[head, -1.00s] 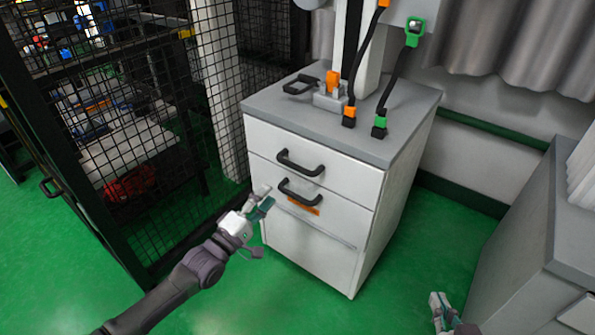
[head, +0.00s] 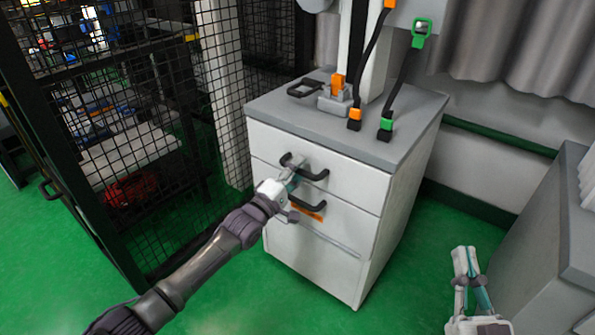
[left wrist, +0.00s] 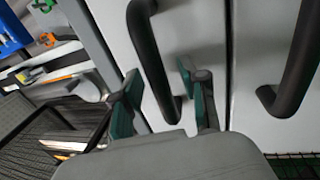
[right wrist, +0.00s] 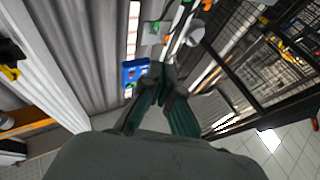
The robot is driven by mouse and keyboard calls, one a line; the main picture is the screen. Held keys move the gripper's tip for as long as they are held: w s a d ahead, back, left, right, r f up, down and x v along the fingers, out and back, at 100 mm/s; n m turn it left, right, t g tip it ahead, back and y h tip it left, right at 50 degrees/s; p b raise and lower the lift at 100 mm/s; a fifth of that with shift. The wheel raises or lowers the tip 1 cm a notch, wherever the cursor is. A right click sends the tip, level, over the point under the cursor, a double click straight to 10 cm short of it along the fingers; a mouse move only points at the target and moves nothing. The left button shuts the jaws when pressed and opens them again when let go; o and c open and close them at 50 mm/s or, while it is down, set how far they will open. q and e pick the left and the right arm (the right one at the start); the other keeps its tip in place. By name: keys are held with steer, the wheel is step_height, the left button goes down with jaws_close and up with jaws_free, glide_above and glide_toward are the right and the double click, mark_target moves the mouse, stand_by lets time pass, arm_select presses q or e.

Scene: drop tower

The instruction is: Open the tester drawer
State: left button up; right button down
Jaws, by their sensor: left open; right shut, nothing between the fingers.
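The white cabinet (head: 315,262) has a grey top and stacked drawers. The top drawer (head: 348,172) has a black bar handle (head: 314,176), and the drawer below has a second handle (head: 310,206) with an orange label under it. Both drawers look closed. My left gripper (head: 294,175) is open at the top handle. In the left wrist view, this handle (left wrist: 151,62) lies between the open fingers (left wrist: 160,88), with no clear grip on it; the second handle (left wrist: 296,65) is to the right. My right gripper (head: 467,256) is shut and empty, low at the right, away from the cabinet.
A tester column with orange-tipped and green-tipped black straps (head: 402,75) stands on the cabinet top. A black mesh cage (head: 130,130) is close at the left. A grey cabinet (head: 550,225) stands at the right. Green floor is free between the cabinets.

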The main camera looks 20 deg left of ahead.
arm_select(q)
jaws_close()
stand_by(0.3)
